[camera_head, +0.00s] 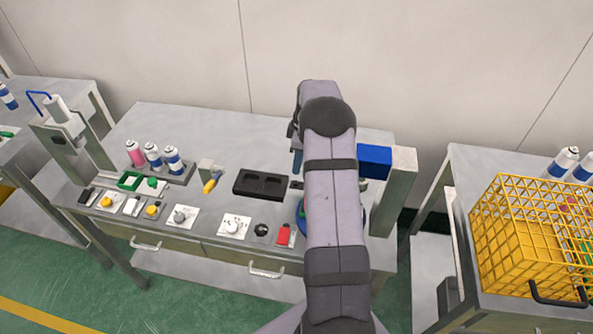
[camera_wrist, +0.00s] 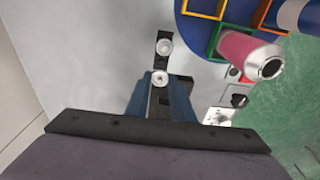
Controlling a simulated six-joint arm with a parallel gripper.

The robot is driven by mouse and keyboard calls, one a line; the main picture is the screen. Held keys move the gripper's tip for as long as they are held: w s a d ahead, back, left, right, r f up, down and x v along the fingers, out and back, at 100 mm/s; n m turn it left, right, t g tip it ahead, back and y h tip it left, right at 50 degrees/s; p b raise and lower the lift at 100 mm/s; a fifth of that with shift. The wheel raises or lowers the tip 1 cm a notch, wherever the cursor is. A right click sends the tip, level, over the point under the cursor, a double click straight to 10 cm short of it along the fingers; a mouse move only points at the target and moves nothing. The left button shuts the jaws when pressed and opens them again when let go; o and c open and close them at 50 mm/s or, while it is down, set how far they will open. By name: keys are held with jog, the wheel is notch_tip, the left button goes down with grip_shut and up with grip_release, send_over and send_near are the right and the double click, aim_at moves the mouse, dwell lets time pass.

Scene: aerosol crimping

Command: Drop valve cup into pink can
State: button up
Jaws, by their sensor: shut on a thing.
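My gripper (camera_wrist: 159,82) shows in the wrist view with its two blue fingers close together around a small silver valve cup (camera_wrist: 160,77). In the head view my arm hides most of the gripper; a bit of blue finger (camera_head: 297,162) shows left of it. The pink can (camera_wrist: 250,54) stands on a blue round table (camera_wrist: 196,28) to the upper right of the gripper in the wrist view, apart from it. Its dark round top opening faces the camera. In the head view my arm covers this can, and only an edge of the round table (camera_head: 301,211) shows.
Another silver round part (camera_wrist: 165,46) sits on a black piece just beyond the fingers. Coloured square frames and a blue-white can (camera_wrist: 298,14) are on the round table. A black two-pocket tray (camera_head: 260,183), a can rack (camera_head: 181,173) and small parts occupy the bench.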

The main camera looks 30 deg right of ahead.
notch_tip(320, 180, up, 14)
jog(key=s+d+p, duration=0.2)
jog(key=d+p, duration=0.1)
jog(key=p, duration=0.1)
jog(key=shift+m, duration=0.3)
jog(key=s+a+f, duration=0.1)
jog(key=s+a, duration=0.1)
jog(key=s, duration=0.1)
jog(key=s+a+f+p, duration=0.1)
jog(key=s+a, duration=0.1)
jog(key=s, duration=0.2)
jog(key=s+a, duration=0.2)
jog(key=s, duration=0.1)
jog(key=shift+s+a+f, duration=0.3)
jog(key=shift+s+f, duration=0.2)
jog(key=shift+f, duration=0.2)
jog(key=shift+w+d, duration=0.15)
jog(key=shift+w, duration=0.15)
jog(key=shift+f, duration=0.1)
jog(key=shift+f+b, duration=1)
jog(key=shift+f, duration=0.45)
jog(key=shift+f, duration=0.15)
